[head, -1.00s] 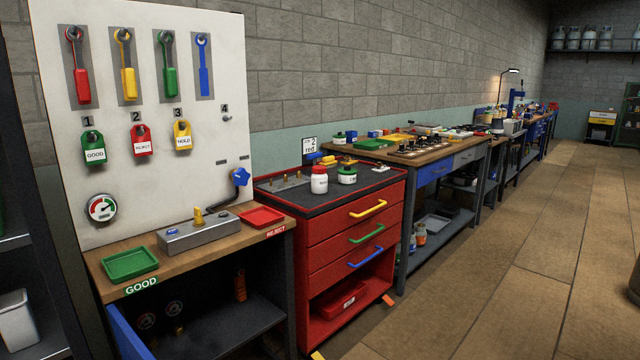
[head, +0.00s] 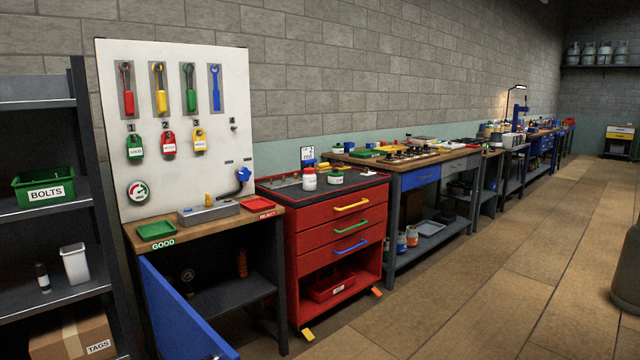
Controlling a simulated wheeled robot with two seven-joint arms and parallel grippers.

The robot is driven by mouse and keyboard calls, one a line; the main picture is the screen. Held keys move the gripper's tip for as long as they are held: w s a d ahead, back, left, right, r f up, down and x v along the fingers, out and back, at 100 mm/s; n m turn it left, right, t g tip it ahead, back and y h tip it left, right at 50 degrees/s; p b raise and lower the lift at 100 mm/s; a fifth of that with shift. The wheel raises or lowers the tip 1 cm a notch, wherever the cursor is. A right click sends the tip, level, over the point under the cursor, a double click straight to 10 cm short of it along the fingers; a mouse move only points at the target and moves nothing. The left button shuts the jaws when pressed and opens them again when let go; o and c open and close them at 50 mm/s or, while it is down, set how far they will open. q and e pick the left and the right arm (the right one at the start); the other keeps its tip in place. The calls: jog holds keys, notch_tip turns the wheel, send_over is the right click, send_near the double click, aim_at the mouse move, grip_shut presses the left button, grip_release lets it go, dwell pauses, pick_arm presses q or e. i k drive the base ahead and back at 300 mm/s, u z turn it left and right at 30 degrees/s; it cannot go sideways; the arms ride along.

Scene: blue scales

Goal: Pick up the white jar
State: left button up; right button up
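A white jar with a red lid (head: 309,182) stands upright on the dark top of the red drawer cabinet (head: 325,228). I cannot tell which of the two the task means. Both are apart from me, across some open floor. Neither of my grippers is in the head view.
Left of the cabinet is a bench with a green tray (head: 157,230), a red tray (head: 259,204) and an open blue door (head: 178,315) sticking out. A dark shelf (head: 50,213) stands far left. Long workbenches run right.

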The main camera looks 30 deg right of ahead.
aim_at(309, 181)
jog(key=z, duration=0.8)
jog(key=i, duration=0.9)
jog(key=z, duration=0.8)
jog(key=i, duration=1.35)
jog(key=u, duration=0.4)
